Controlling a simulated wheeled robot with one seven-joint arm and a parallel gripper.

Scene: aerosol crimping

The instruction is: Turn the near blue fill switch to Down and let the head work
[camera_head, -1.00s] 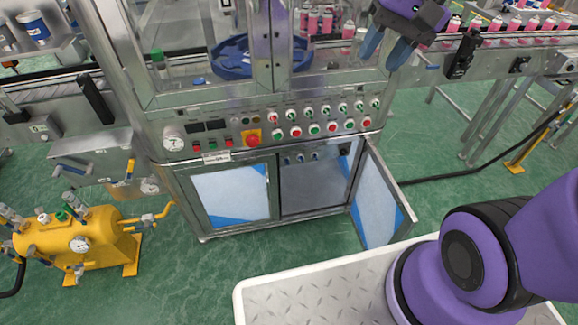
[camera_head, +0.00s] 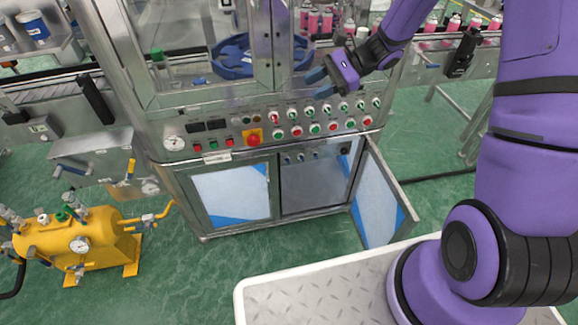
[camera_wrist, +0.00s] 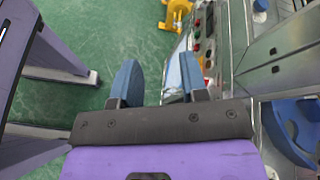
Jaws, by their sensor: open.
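The filling machine's sloped control panel (camera_head: 262,127) has an upper row of rotary switches (camera_head: 309,110) and a lower row of red and green buttons. A few small bluish knobs (camera_head: 300,157) show in the open cabinet below. I cannot tell which is the near blue fill switch, nor read any switch position. My gripper (camera_head: 320,82) is in front of the machine's window, above the upper switch row, with its blue fingers pointing left. It is open and empty, and in the wrist view its fingers (camera_wrist: 160,78) are apart, with the panel beyond them to the right.
A cabinet door (camera_head: 383,203) stands open below the panel. A yellow tank (camera_head: 70,240) with valves stands at the left. A conveyor with pink cans (camera_head: 430,25) runs behind. A red emergency button (camera_head: 252,140) is on the panel. Green floor at left centre is clear.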

